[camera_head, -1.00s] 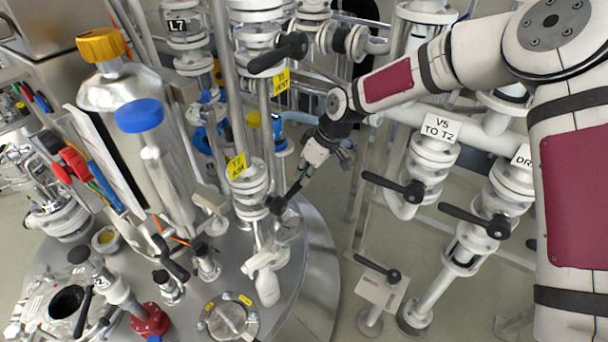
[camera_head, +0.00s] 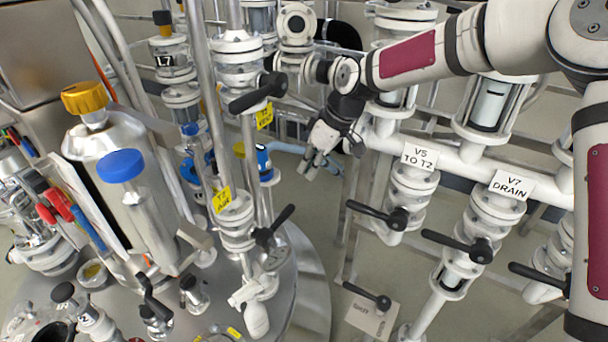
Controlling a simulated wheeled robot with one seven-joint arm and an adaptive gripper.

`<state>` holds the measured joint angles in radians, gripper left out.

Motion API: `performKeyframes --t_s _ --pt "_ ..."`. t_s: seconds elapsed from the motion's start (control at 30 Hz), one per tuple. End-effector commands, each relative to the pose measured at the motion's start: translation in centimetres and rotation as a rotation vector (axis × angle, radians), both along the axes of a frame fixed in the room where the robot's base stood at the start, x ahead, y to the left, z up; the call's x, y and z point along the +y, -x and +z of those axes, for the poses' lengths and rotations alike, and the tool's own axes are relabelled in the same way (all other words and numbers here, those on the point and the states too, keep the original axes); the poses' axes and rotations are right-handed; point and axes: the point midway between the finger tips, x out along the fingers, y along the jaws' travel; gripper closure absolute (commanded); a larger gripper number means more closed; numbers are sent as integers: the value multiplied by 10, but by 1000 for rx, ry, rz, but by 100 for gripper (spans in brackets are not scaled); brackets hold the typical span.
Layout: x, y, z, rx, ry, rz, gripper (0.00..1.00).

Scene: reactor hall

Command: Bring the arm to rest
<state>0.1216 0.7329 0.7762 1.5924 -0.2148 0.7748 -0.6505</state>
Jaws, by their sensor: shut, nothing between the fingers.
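My arm (camera_head: 400,62), white with dark red panels, reaches in from the right across the upper part of the head view. It ends in my gripper (camera_head: 312,168), which hangs pointing down with its fingers together and nothing held. The gripper is in free space to the right of the yellow-tagged valve column. A black valve handle (camera_head: 275,226) on that column lies below and left of the fingers, with a visible gap between them.
Glass and steel pipework with a black lever (camera_head: 258,93) stands left of the gripper. Blue-capped (camera_head: 120,166) and yellow-capped (camera_head: 84,98) vessels stand at left.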

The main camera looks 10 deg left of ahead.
Motion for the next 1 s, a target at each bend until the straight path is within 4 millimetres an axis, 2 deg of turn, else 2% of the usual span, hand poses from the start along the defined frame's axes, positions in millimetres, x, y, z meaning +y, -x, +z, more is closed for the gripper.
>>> performKeyframes --t_s 0.23,0.37,0.67,0.87,1.0 --pt "-9 4 10 -6 22 -13 100" --pt "-32 20 30 -20 90 -61 100" --pt "-120 80 98 -63 270 -306 100" --pt "-178 131 140 -90 329 -514 100" --pt "-214 174 165 -103 338 -669 100"
